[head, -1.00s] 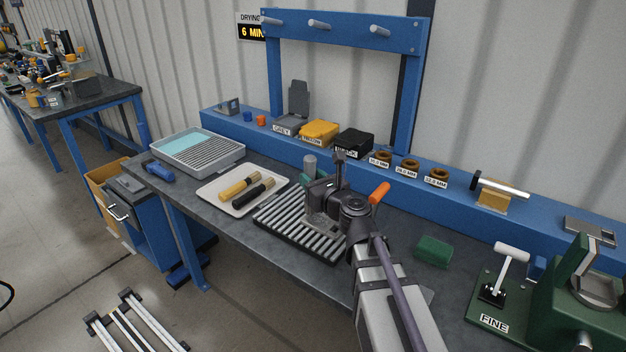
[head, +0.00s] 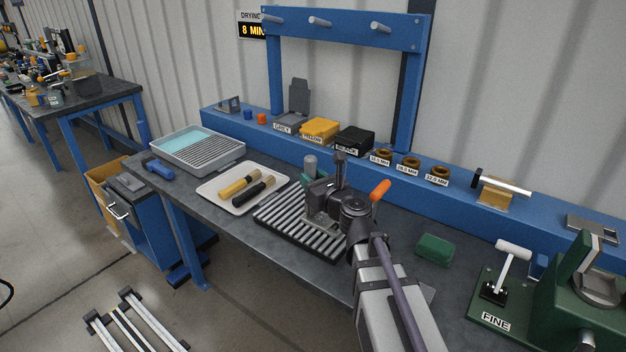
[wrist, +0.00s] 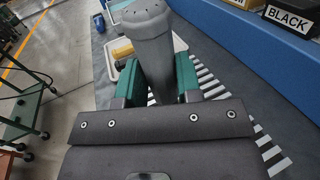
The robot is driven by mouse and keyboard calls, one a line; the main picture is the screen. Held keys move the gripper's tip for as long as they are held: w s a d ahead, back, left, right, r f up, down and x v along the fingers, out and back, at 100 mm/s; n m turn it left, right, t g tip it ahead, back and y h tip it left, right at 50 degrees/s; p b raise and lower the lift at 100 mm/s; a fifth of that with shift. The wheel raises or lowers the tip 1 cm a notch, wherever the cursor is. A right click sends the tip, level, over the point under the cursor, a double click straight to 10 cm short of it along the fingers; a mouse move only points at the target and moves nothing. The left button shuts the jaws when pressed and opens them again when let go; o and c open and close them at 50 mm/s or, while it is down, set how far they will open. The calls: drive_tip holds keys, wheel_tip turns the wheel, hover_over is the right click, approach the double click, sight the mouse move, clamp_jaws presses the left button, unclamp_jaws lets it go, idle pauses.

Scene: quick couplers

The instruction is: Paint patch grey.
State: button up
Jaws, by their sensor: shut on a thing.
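My gripper (head: 312,178), with green fingers, is shut on a grey cylindrical tool (head: 310,164) above the far side of the slatted rack. In the wrist view, the tool (wrist: 150,45) stands between the green fingers (wrist: 158,82); its lower end is hidden. The grey paint box (head: 290,123), labelled GREY, stands on the blue shelf with its lid up. I cannot make out a patch to paint in these views; my arm covers part of the rack.
The slatted rack (head: 275,228) lies under my arm. A pale tray (head: 213,198) holds a yellow-handled and a black-handled tool. Yellow (head: 319,130) and black (head: 353,141) boxes stand beside the grey one. A green block (head: 435,249) lies on the bench at right.

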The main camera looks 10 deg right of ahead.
drive_tip(key=shift+f+b, duration=0.3)
drive_tip(key=shift+f, duration=0.1)
drive_tip(key=shift+r, duration=0.2)
idle(0.4)
drive_tip(key=shift+s+d+f, duration=0.2)
drive_tip(key=shift+s+d, duration=0.8)
drive_tip(key=shift+s, duration=0.2)
drive_tip(key=shift+w+a+r, duration=0.15)
drive_tip(key=shift+w+a, duration=0.8)
drive_tip(key=shift+w, duration=0.3)
